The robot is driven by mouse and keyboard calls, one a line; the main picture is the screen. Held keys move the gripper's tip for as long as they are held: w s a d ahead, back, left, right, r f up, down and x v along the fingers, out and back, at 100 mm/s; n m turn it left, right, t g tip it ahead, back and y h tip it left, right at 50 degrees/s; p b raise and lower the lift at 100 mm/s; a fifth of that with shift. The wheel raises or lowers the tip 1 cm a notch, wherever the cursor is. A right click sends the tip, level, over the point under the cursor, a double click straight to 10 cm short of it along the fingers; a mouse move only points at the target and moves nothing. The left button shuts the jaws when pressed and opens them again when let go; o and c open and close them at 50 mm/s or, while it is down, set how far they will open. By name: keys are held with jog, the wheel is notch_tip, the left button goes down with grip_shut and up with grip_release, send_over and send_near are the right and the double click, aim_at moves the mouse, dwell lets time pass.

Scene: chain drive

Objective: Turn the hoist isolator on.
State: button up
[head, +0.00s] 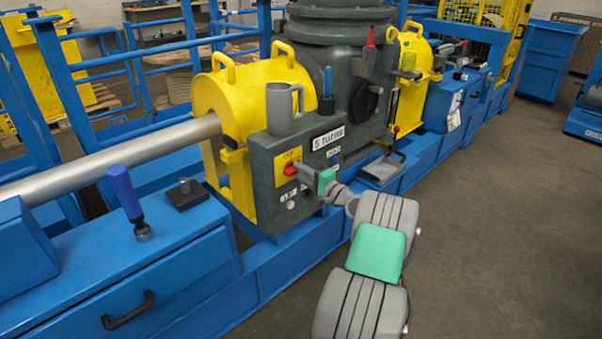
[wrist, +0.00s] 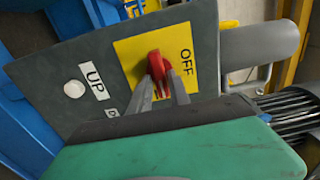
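The hoist isolator is a red rotary handle (head: 289,168) on a yellow plate (head: 284,160) on the dark grey control box (head: 263,157). In the wrist view, the red handle (wrist: 157,68) stands on the yellow plate (wrist: 128,48) beside the word OFF. My gripper (wrist: 161,80) reaches the box from the right in the head view. Its two grey fingers lie close on either side of the red handle, and the handle fills the gap at their tips. The fingers hide part of the handle, and an ON mark is not visible.
An UP button (wrist: 74,89) is beside the plate, with a partly hidden label near my fingers. A grey cylinder (head: 283,108) rises from the box top. A yellow guard (head: 238,100) stands behind. The floor (head: 500,220) at right is clear.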

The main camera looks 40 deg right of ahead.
jog(key=shift+o, duration=1.4)
jog(key=s, duration=0.7)
jog(key=shift+s+p, duration=0.35)
jog(key=shift+s, duration=0.05)
jog(key=shift+d, duration=0.1)
